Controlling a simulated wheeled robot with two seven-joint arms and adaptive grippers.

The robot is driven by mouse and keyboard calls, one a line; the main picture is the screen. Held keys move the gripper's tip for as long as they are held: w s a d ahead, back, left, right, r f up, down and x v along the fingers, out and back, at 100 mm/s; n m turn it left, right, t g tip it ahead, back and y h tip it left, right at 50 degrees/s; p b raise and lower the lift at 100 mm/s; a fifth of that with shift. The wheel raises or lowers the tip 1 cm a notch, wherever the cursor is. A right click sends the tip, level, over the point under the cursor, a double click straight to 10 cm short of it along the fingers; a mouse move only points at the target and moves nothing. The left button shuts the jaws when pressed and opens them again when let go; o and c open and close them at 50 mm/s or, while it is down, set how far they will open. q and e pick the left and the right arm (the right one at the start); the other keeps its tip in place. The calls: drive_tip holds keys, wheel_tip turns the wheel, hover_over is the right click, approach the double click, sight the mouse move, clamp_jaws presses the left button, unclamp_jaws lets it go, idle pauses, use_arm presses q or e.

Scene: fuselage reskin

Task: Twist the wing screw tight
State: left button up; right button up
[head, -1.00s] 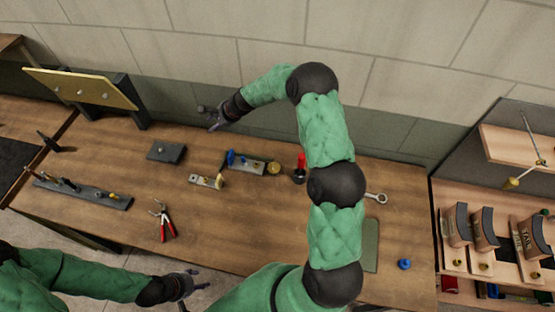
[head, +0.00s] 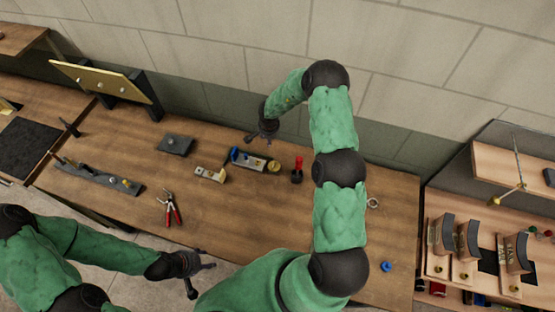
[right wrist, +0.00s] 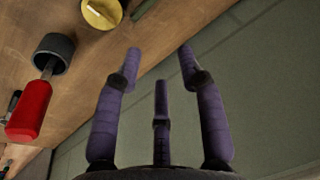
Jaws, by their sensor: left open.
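A dark fixture block (head: 251,161) lies in the middle of the bench, with a blue part (head: 234,154) at its left end and a round brass part (head: 273,166) at its right. I cannot tell which small part is the wing screw. My right gripper (head: 263,142) is just behind this block, above the bench's back edge. In the right wrist view its fingers (right wrist: 160,60) are spread and empty, with a brass disc (right wrist: 101,12) beyond them. My left gripper (head: 200,268) is open and empty in front of the bench, away from the block.
A small light plate (head: 210,174) lies left of the block. Red pliers (head: 171,208) lie at the front. A wall (head: 400,80) rises behind the bench.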

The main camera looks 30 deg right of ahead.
drive_tip(key=n+g+p, duration=0.1)
drive_tip(key=n+g, duration=0.1)
hover_over(274, 164)
drive_tip(key=shift+y, duration=0.4)
wheel_tip(274, 164, down, 11)
drive_tip(key=shift+f+p, duration=0.2)
drive_tip(key=shift+p, duration=0.25)
clamp_jaws()
